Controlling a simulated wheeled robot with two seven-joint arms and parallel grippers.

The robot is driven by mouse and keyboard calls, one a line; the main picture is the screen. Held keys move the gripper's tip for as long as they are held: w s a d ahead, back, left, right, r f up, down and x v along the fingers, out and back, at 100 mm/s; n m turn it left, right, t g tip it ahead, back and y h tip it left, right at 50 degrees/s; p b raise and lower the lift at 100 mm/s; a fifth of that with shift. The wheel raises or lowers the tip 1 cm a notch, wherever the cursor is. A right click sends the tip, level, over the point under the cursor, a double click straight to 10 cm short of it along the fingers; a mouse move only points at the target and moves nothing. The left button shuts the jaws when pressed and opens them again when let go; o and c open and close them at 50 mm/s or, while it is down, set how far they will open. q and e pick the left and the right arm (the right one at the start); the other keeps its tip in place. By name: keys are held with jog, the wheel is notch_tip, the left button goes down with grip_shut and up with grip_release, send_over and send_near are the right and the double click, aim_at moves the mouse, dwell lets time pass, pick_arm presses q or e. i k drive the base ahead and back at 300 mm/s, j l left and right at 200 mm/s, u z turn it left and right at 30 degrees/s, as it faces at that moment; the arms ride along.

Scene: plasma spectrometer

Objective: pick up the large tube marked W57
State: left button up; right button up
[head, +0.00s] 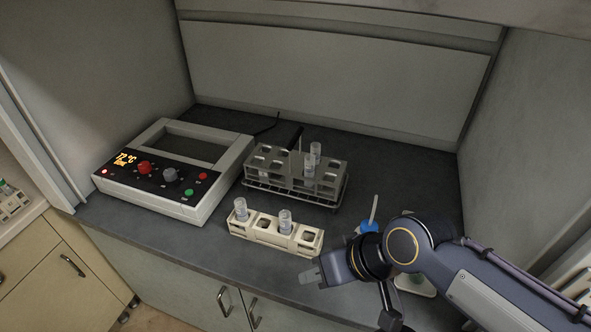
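A cream-coloured rack (264,238) stands near the front edge of the dark counter. It holds two clear, pale-capped tubes, one at its left end (240,209) and one right of its middle (285,220). A grey metal rack (270,178) behind it holds two more tubes, a front one (309,167) and a back one (315,152). The tube markings are too small to read, so I cannot tell which is W57. My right gripper (310,275) is in front of the cream rack's right end, apart from the tubes. Its finger gap is not clear. My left gripper is out of view.
A heating unit (176,168) with a lit display and knobs stands at the left. A blue item with a pale stick (371,218) is partly hidden behind my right arm. Walls close the bay at the back and sides. Bare counter (410,180) lies right of the metal rack.

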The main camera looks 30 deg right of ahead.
aim_at(309, 159)
jog(key=i+j+z, duration=0.7)
jog(key=j, duration=0.3)
